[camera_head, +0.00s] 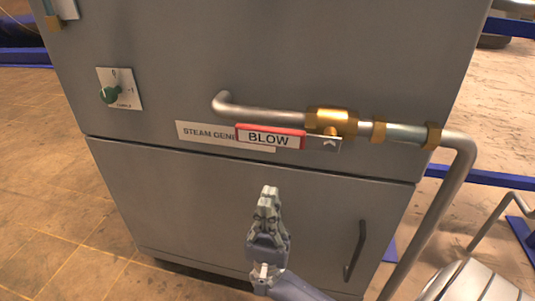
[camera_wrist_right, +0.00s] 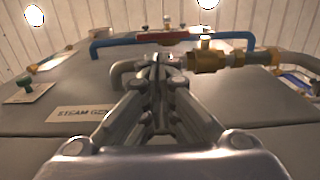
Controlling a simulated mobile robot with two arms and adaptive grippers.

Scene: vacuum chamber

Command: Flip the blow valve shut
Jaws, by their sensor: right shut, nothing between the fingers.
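The blow valve has a brass body (camera_head: 331,121) on a horizontal pipe on the front of a grey cabinet. Its flat lever (camera_head: 270,138), with a red grip marked BLOW, lies roughly along the pipe and points left from the body. My right gripper (camera_head: 268,193) is shut and empty, below the lever in the head view and apart from it in the picture. In the right wrist view the gripper's fingertips (camera_wrist_right: 160,62) point towards the pipe, with the brass body (camera_wrist_right: 206,61) just right of them. My left gripper is not in view.
The cabinet (camera_head: 240,210) has a green knob (camera_head: 109,95) at left, a STEAM GENERATOR plate (camera_head: 198,133) partly behind the lever, and a dark door handle (camera_head: 355,252) at lower right. The pipe (camera_head: 458,165) bends down at right. Blue rails stand behind.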

